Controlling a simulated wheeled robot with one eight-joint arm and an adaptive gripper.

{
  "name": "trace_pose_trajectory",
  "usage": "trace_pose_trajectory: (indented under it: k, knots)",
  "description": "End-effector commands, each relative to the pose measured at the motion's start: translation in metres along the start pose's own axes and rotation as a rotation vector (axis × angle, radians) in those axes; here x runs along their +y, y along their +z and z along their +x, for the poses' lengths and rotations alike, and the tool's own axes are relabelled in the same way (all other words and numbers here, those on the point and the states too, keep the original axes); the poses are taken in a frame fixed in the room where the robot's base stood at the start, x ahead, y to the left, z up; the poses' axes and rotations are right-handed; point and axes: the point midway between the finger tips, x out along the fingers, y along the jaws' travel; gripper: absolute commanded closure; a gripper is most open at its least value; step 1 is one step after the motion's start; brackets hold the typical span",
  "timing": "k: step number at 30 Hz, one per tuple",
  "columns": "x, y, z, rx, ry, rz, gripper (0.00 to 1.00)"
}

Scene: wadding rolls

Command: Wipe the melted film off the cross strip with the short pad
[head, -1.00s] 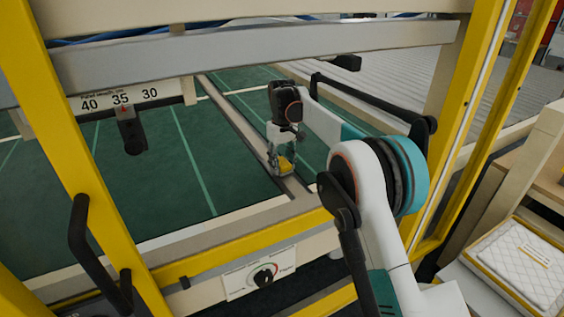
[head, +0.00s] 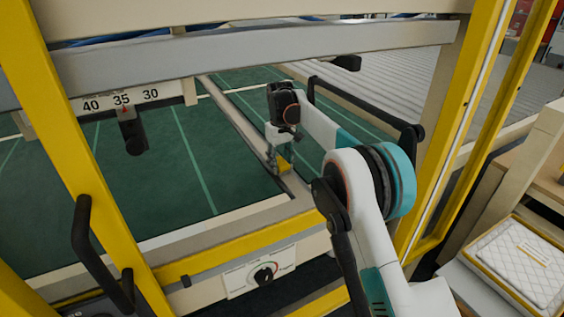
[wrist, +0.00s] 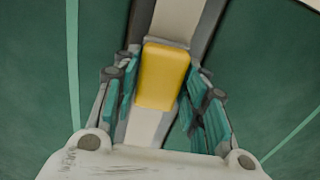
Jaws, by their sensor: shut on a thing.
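My gripper (head: 279,162) is shut on the short pad, a yellow block (wrist: 163,76) held between its teal-lined fingers. No melted film can be made out; the pad and fingers hide part of the strip.
Green belting (head: 150,165) lies on both sides of the strip. A yellow frame post (head: 75,130) and a grey crossbar (head: 250,62) surround the opening. A dial panel (head: 261,272) is on the front. A quilted white pack (head: 520,262) lies at the right.

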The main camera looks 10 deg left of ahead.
Motion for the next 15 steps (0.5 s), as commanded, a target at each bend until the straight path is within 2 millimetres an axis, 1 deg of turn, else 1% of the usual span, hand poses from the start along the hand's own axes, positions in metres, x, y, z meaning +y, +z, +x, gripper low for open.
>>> trace_pose_trajectory:
  k: [1, 9, 15]
  knots:
    - [0.000, -0.005, -0.004, 0.000, 0.000, 0.000, 0.85]
    - [0.001, -0.022, -0.005, 0.000, 0.000, 0.000, 0.85]
    - [0.001, -0.027, -0.003, 0.000, 0.000, 0.000, 0.85]
